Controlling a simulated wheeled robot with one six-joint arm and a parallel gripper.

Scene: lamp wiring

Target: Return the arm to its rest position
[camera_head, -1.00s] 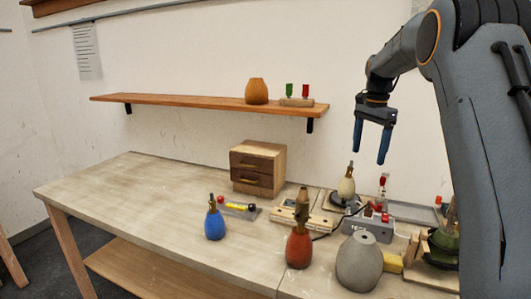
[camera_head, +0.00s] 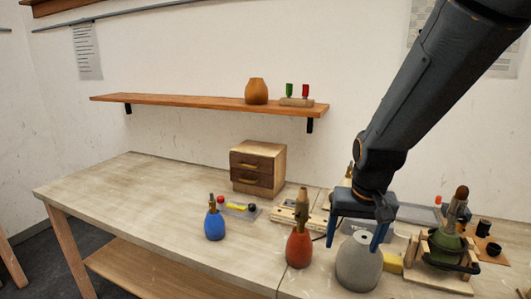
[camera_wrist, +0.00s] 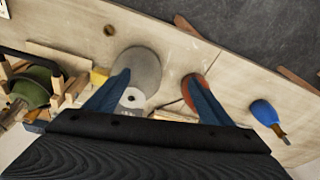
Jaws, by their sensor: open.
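My gripper (camera_head: 354,233) is open, with its blue fingers pointing down over the workbench. In the wrist view my gripper (camera_wrist: 160,98) shows nothing held between its fingers. In the head view its fingers overlap the top of the grey lamp base (camera_head: 358,264); in the wrist view the grey base (camera_wrist: 142,68) lies beyond the left finger. The red lamp base (camera_head: 299,248) stands just left of the fingers. My arm reaches down from the upper right and hides part of the bench's back right.
The workbench (camera_head: 110,195) is clear at its left. A blue lamp base (camera_head: 214,225), a drawer box (camera_head: 258,168) and a green lamp in a wooden cradle (camera_head: 446,249) stand on it. A wall shelf (camera_head: 180,101) holds an orange vase (camera_head: 256,91).

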